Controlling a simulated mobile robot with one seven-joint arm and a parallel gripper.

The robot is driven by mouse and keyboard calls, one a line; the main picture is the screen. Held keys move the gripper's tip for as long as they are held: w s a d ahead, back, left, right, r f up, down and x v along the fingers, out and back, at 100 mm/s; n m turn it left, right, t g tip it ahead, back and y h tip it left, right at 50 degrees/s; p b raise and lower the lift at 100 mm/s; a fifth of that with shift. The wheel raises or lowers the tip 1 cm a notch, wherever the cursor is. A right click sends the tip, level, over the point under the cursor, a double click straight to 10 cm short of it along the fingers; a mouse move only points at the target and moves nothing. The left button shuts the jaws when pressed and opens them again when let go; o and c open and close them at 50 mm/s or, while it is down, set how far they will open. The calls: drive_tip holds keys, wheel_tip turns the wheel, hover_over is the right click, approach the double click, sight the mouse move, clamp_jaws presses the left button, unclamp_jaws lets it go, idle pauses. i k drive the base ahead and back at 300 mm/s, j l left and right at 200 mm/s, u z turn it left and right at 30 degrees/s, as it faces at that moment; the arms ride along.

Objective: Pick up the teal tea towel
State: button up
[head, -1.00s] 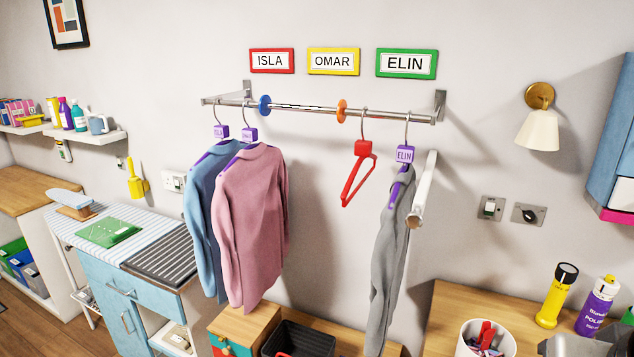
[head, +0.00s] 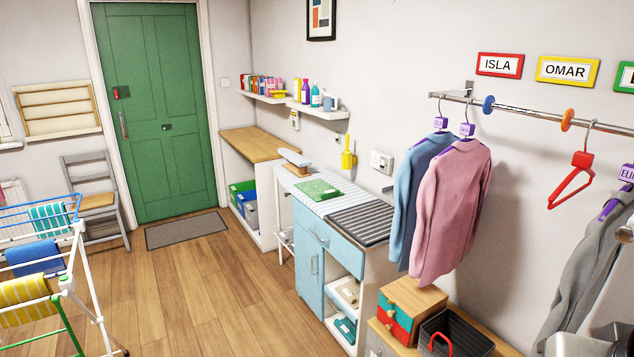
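A teal cloth with pale stripes (head: 50,219) hangs over a rail of the drying rack (head: 83,262) at the far left of the head view. It looks like the tea towel. A folded teal item (head: 345,328) also lies on the low open shelf of the blue cabinet; I cannot tell what it is.
A blue cloth (head: 33,257) and a yellow striped cloth (head: 24,300) hang on the same rack. A grey chair (head: 92,193) stands behind it. The wooden floor (head: 190,295) is clear between the rack and the blue cabinet (head: 310,262).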

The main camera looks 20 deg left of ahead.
sight(46, 210)
drive_tip(key=u, duration=1.85)
drive_tip(key=i+u, duration=0.3)
drive_tip(key=u, duration=0.2)
drive_tip(key=i+l+u, duration=0.25)
drive_tip(key=u, duration=0.25)
drive_tip(key=i+l, duration=1.65)
drive_tip(key=i, duration=0.15)
drive_tip(key=z, duration=0.6)
drive_tip(key=i+l+z, duration=0.2)
drive_tip(key=i+z, duration=0.15)
drive_tip(key=i+l+z, duration=0.1)
drive_tip(key=i+z, duration=0.3)
drive_tip(key=i+u, duration=0.25)
drive_tip(key=i, duration=0.55)
drive_tip(key=i+u, duration=0.2)
drive_tip(key=i, duration=0.55)
drive_tip(key=i+u, duration=0.45)
drive_tip(key=i, duration=0.25)
drive_tip(key=i+l+u, duration=0.2)
drive_tip(key=i+u, duration=0.25)
drive_tip(key=i, duration=0.25)
